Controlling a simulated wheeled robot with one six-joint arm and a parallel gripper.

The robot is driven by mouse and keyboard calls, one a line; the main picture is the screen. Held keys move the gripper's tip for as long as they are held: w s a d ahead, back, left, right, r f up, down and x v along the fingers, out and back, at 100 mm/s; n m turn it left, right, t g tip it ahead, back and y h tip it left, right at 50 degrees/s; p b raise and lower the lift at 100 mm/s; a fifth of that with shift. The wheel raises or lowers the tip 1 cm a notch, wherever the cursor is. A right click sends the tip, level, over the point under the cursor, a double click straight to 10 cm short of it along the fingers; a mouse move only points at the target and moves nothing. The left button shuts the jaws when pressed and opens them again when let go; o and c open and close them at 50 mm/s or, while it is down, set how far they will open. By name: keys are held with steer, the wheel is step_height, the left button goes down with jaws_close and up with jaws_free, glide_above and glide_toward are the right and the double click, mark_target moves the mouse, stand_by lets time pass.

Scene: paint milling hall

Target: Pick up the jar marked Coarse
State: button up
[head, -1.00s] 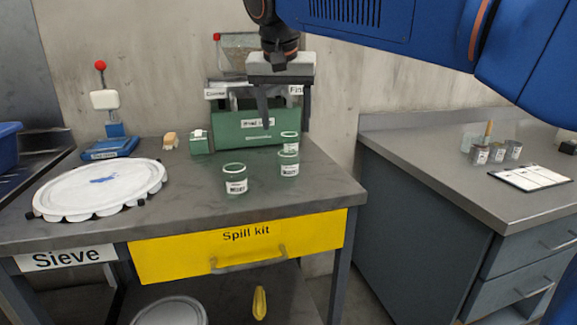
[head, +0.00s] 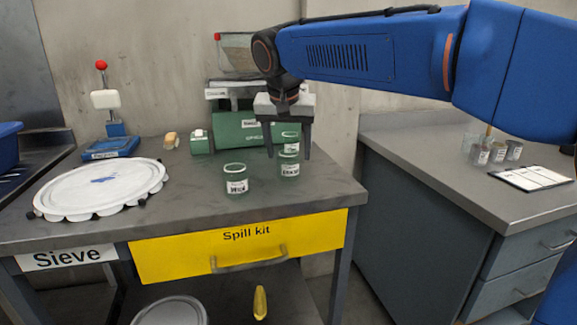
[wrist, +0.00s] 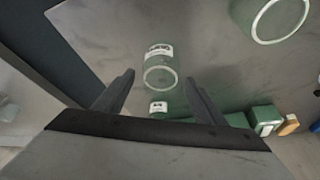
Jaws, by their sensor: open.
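Three green glass jars with white labels stand upright on the grey bench: a front left jar (head: 236,186), a front right jar (head: 289,170) and a back jar (head: 291,137). The label print is too small to read surely, so I cannot tell which is marked Coarse. My gripper (head: 288,157) is open and empty, pointing down, its fingers either side of the right-hand jars in the head view. In the wrist view one jar (wrist: 160,68) lies ahead between the fingers, with another label (wrist: 158,107) nearer the palm and a jar (wrist: 278,18) at upper right.
A green machine (head: 228,131) stands close behind the jars. A white round sieve lid (head: 100,188) lies at left, beside a blue-based stand (head: 110,148). The yellow Spill kit drawer (head: 180,256) is below. Small tins (head: 480,154) and a clipboard (head: 532,177) are on the right bench.

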steer(key=c, duration=1.1)
